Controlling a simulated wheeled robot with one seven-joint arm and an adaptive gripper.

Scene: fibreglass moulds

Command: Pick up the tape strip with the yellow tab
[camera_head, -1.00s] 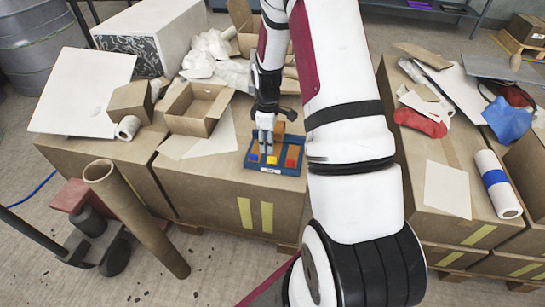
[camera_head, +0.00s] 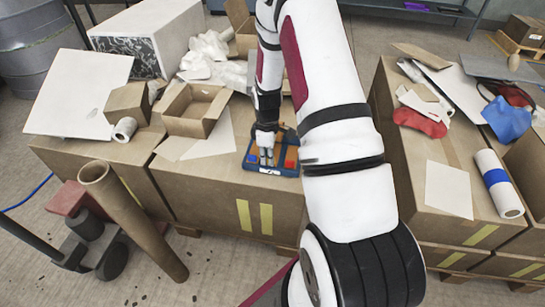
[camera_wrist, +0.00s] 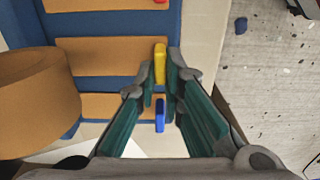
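A blue tray (camera_head: 251,165) on a cardboard box holds orange tape strips. In the wrist view, the orange strip (camera_wrist: 110,56) with the upright yellow tab (camera_wrist: 160,63) lies across the tray (camera_wrist: 62,30). A nearer orange strip (camera_wrist: 95,106) has a blue tab (camera_wrist: 160,115); a red tab (camera_wrist: 161,2) is cut off at the top edge. My gripper (camera_wrist: 161,70) is open, its fingertips on either side of the yellow tab with narrow gaps. My gripper (camera_head: 266,160) is down over the tray in the head view, hiding part of it; contact cannot be told.
An orange tape roll (camera_wrist: 38,95) stands left of my fingers in the wrist view. An open carton (camera_head: 196,110) and a white sheet (camera_head: 214,136) lie left of the tray. A cardboard tube (camera_head: 135,220) leans in front of the boxes.

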